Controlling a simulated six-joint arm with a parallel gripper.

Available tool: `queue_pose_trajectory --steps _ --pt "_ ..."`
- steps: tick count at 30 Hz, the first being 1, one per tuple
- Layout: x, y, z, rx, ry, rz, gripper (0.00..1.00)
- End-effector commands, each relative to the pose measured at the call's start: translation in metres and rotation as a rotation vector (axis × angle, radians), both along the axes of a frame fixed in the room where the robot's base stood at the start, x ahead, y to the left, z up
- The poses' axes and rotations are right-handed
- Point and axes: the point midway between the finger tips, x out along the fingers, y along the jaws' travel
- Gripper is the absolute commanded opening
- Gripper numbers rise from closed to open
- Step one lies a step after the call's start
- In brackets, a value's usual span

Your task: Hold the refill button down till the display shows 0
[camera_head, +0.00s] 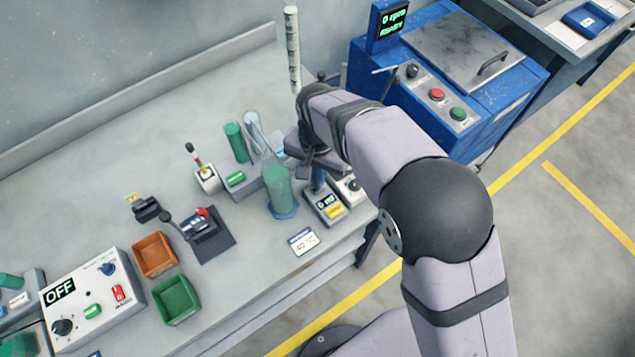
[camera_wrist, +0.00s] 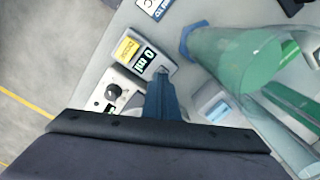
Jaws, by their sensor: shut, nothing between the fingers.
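A small grey box (camera_wrist: 158,66) carries a dark display (camera_wrist: 145,60) reading "0 ml" and a yellow button (camera_wrist: 126,48) with lettering too small to read. In the head view the display (camera_head: 326,200) and the yellow button (camera_head: 334,211) sit at the bench's front edge. My gripper (camera_head: 318,187) is shut and empty, pointing down at the far end of this box. In the wrist view its blue fingertips (camera_wrist: 160,74) are beside the display, apart from the yellow button. I cannot tell whether the fingertips touch the box.
A green-filled cylinder (camera_head: 278,187) on a blue foot stands close left of my gripper. A grey box with a black knob (camera_wrist: 112,90) is on the other side. A clear cylinder (camera_head: 254,130) stands behind. A "40 °C" card (camera_head: 302,242) lies in front on the bench.

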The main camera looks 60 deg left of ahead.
Motion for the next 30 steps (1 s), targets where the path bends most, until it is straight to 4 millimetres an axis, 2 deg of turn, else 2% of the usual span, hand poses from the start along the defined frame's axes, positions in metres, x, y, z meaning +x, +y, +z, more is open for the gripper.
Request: queue_pose_trajectory --steps 1,3,13,30 --pt "0.000 0.001 0.011 0.001 0.000 0.000 0.00" --pt "0.000 0.001 0.019 0.002 0.000 0.000 0.00" --pt "0.000 0.001 0.052 0.001 0.000 0.000 0.00" --pt "0.000 0.001 0.054 0.001 0.000 0.000 0.00"
